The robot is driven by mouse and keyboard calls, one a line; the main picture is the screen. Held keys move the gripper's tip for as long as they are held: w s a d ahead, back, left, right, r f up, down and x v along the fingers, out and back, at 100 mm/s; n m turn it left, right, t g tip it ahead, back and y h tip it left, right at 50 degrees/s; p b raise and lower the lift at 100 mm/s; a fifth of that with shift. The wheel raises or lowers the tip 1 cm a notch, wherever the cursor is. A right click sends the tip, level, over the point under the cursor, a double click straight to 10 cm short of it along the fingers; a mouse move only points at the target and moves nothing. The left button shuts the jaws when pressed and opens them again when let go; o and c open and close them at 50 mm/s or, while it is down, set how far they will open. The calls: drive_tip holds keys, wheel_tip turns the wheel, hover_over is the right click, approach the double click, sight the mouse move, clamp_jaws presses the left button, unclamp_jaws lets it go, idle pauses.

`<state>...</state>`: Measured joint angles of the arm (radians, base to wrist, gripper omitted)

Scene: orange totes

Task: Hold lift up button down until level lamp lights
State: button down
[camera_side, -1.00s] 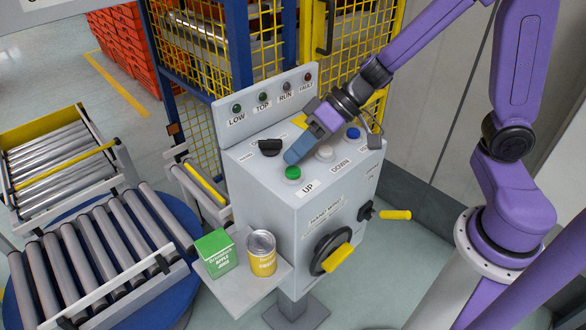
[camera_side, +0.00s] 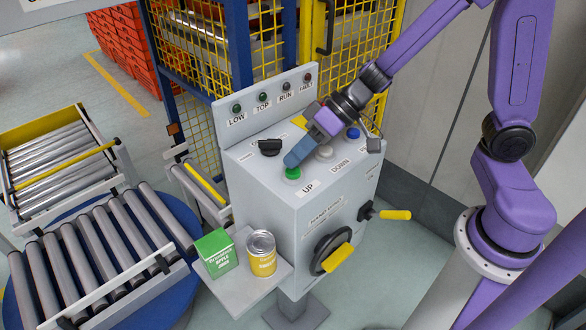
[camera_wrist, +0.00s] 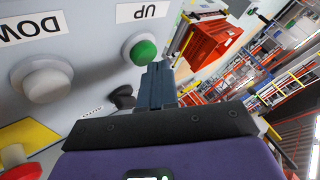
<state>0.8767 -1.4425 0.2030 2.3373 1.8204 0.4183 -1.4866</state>
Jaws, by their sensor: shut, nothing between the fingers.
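The green UP button (camera_side: 292,175) is on the sloped top of the grey control box, left of its UP label. My gripper (camera_side: 290,161) is shut and empty, its blue fingertips over the back of the button. In the wrist view the fingertips (camera_wrist: 154,68) overlap the lower edge of the green button (camera_wrist: 144,52). Contact looks likely, but I cannot tell whether the button is pressed in. The LOW lamp (camera_side: 236,108) and TOP lamp (camera_side: 262,97) on the upright panel both look dark green and unlit.
The white DOWN button (camera_side: 324,152), a blue button (camera_side: 353,133) and a black selector knob (camera_side: 270,147) share the box top. The RUN lamp (camera_side: 286,87) and FAULT lamp (camera_side: 307,77) look dark. A green carton (camera_side: 217,253) and a yellow can (camera_side: 262,256) stand on the side shelf.

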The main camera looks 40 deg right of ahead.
sight(298, 168)
drive_tip(key=shift+f, duration=0.5)
idle(1.6)
idle(1.4)
drive_tip(key=shift+r, duration=0.95)
drive_tip(key=shift+r, duration=2.5)
